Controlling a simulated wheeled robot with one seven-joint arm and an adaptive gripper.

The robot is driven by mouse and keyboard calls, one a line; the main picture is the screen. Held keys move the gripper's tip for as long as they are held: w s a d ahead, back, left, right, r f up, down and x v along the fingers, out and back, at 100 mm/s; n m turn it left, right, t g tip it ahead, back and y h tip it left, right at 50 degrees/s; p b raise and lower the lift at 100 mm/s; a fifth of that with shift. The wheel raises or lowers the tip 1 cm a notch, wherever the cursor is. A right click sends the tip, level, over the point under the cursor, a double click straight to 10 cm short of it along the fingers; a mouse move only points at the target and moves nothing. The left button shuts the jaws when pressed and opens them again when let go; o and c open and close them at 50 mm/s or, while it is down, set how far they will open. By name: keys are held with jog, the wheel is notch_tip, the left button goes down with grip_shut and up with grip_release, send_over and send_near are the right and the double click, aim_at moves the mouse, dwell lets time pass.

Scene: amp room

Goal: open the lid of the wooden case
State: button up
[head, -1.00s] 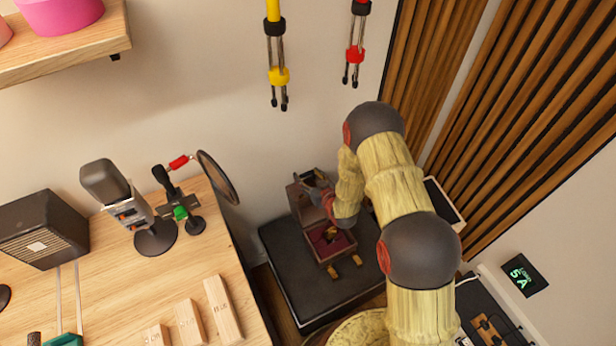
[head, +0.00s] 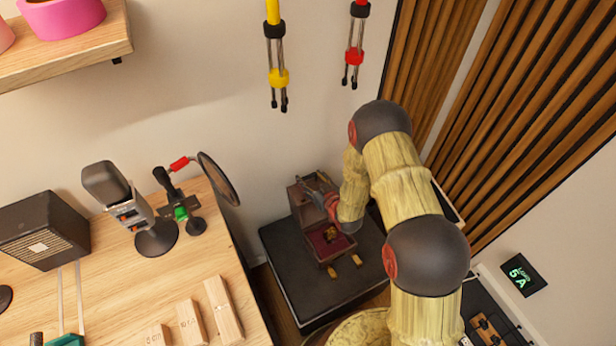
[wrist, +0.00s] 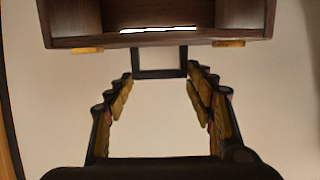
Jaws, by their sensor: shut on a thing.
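The wooden case (head: 318,254) is a small dark brown box with a red lining, standing on a black-topped cabinet in the head view. Its lid (head: 300,196) is raised at the back, leaving the inside visible. Two brass-coloured pieces show at its front. My gripper (head: 326,186) is at the raised lid and partly covers it. In the wrist view, the lid's brown edge (wrist: 205,38) spans the top. My gripper (wrist: 160,76) has its fingers around a dark square handle (wrist: 160,74) below that edge, with the tips at its two sides. Exact finger contact is hard to see.
The black cabinet top (head: 300,290) has bare room around the case. A wooden desk (head: 110,290) with a microphone (head: 120,200) stands to the left. Wooden slats (head: 530,120) stand to the right.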

jog(key=shift+s+d+r, duration=0.1)
jog(key=shift+s+d, duration=0.2)
jog(key=shift+s, duration=0.65)
jog(key=o, duration=1.7)
jog(key=shift+d+r, duration=0.1)
jog(key=v, duration=1.1)
jog(key=shift+s+d+r, duration=0.1)
jog(key=shift+s+r, duration=0.15)
